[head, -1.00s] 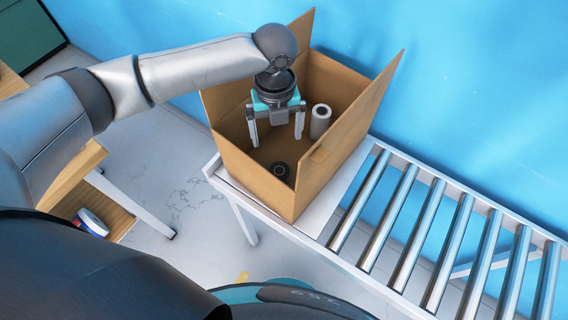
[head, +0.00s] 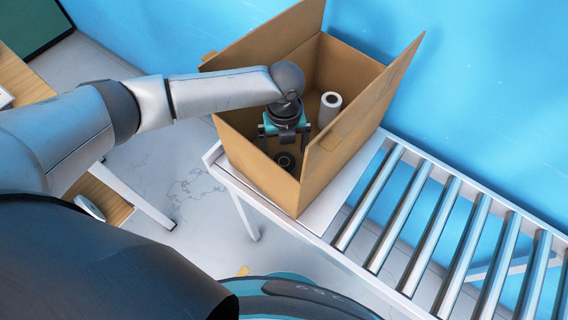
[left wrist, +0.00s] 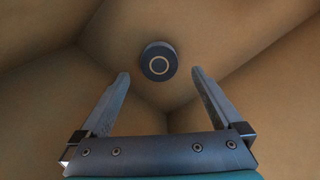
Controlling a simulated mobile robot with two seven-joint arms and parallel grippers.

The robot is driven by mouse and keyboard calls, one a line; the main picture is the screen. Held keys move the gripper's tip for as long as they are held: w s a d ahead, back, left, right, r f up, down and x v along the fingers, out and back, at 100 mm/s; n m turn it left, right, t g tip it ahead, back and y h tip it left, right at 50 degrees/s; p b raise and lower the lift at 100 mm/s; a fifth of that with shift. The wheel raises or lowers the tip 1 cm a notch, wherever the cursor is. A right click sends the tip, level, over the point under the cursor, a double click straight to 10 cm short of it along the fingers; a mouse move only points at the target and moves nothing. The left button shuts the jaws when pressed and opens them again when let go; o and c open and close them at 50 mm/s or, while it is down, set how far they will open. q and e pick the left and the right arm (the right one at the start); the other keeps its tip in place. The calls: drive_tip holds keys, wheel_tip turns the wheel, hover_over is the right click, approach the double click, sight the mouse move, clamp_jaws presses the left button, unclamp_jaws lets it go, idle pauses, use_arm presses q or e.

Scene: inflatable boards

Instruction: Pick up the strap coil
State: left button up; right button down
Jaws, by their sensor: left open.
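The strap coil, a small black round roll with a pale ring on its face (head: 285,161), lies on the floor of the open cardboard box (head: 250,165). In the left wrist view the coil (left wrist: 158,62) shows just beyond and between the fingertips, not touching them. My left gripper (head: 284,148) is inside the box, pointing down, open and empty above the coil. Its spread fingers also show in the left wrist view (left wrist: 160,82). My right gripper is not in view.
A white roll (head: 330,108) stands upright in the box, right of my gripper. The box's raised flaps and walls surround my gripper closely. The box stands at the end of a roller conveyor (head: 425,225), by a blue wall (head: 480,80).

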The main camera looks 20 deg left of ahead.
sight(284, 161)
use_arm(q)
wheel_tip(284, 161, down, 5)
drive_tip(key=shift+s+r+b, duration=0.1)
drive_tip(key=shift+r+b, duration=0.05)
drive_tip(key=shift+b, duration=0.5)
drive_tip(key=c, duration=1.4)
drive_tip(key=shift+r, duration=0.2)
